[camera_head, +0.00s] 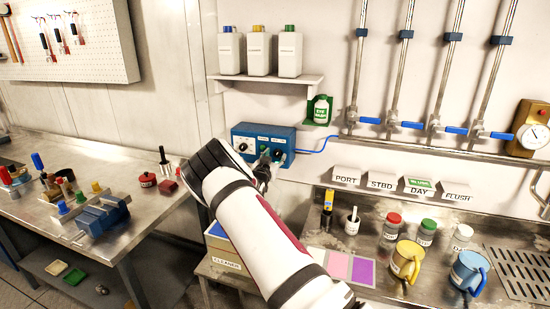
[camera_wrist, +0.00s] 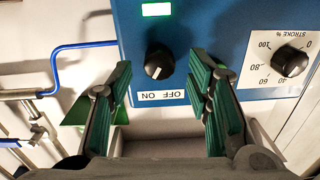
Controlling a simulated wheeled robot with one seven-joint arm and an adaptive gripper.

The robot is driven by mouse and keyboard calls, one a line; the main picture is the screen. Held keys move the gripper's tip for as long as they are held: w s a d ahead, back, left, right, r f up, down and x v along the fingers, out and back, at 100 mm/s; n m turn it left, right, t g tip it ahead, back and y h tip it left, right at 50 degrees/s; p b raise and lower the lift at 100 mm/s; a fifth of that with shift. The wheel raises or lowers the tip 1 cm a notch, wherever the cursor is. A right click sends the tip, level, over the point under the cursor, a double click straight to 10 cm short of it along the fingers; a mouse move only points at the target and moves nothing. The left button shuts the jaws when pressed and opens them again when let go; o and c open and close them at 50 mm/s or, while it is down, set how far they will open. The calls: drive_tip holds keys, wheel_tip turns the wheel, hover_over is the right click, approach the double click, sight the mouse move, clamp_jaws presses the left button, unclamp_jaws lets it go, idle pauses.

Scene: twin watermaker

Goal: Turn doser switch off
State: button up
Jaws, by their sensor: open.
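The doser box (camera_head: 250,131) is a blue wall box with dials and a small green light. In the wrist view the doser box (camera_wrist: 187,30) appears upside down. Its black switch knob (camera_wrist: 159,61) sits above a white OFF/ON label (camera_wrist: 160,97). The knob's white mark points down and slightly left in that picture. A green indicator (camera_wrist: 156,9) is lit. My gripper (camera_wrist: 161,78) is open, its green-padded fingers on either side of the knob, with gaps between. In the head view my gripper (camera_head: 262,172) is at the box's lower front, partly hidden by my arm.
A STROKE % dial (camera_wrist: 290,61) is beside my right-hand finger in the wrist view. A blue tube (camera_wrist: 82,46) leaves the box. A shelf with bottles (camera_head: 265,78) is above the box. A cleaner box (camera_head: 226,256) is below. Mugs and jars stand on the right counter (camera_head: 330,240).

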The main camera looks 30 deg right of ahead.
drive_tip(key=shift+w+d, duration=0.3)
drive_tip(key=shift+d, duration=0.05)
clamp_jaws()
drive_tip(key=shift+n+b, duration=0.3)
drive_tip(key=shift+b, duration=0.05)
drive_tip(key=n+b, duration=0.4)
drive_tip(key=shift+w+a+f, duration=0.1)
drive_tip(key=shift+w+f, duration=0.05)
drive_tip(key=shift+w, duration=0.05)
drive_tip(key=n+b, duration=0.3)
drive_tip(key=shift+n, duration=0.3)
drive_tip(key=shift+s+n+b, duration=0.1)
drive_tip(key=shift+n+b, duration=1.35)
drive_tip(key=shift+n, duration=0.35)
